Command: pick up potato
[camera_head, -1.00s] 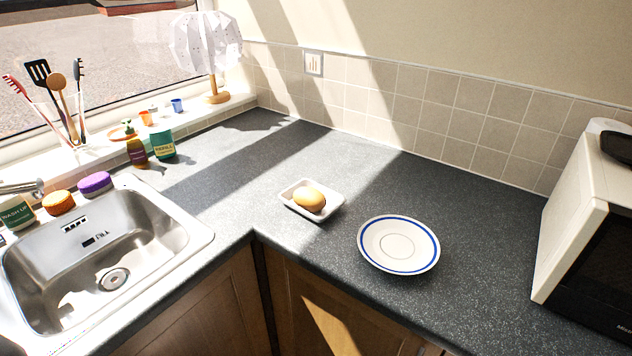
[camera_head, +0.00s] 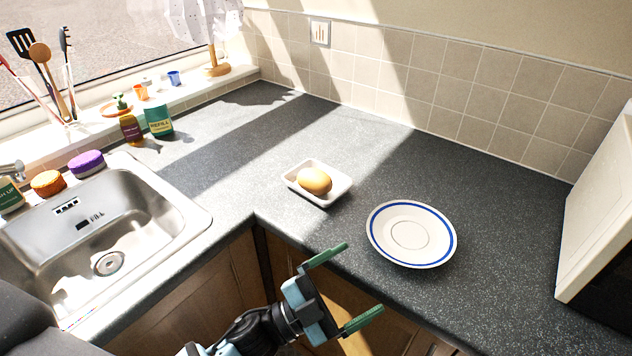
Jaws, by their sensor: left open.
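The potato (camera_head: 315,181) is tan and oval and lies in a small white rectangular dish (camera_head: 330,200) on the dark speckled worktop. A white plate with a blue ring (camera_head: 410,236) lies to the right of the dish and looks empty. My left gripper (camera_head: 353,284) is at the bottom middle, in front of the worktop's front edge. Its two green-tipped fingers are spread apart with nothing between them. It is apart from the potato, the dish and the plate. My right gripper is not in view.
A steel sink (camera_head: 110,235) is on the left, with orange and purple sponges (camera_head: 86,163) behind it. Bottles and a utensil holder stand near the window. A microwave (camera_head: 600,215) stands at the right. The worktop behind the dish is clear.

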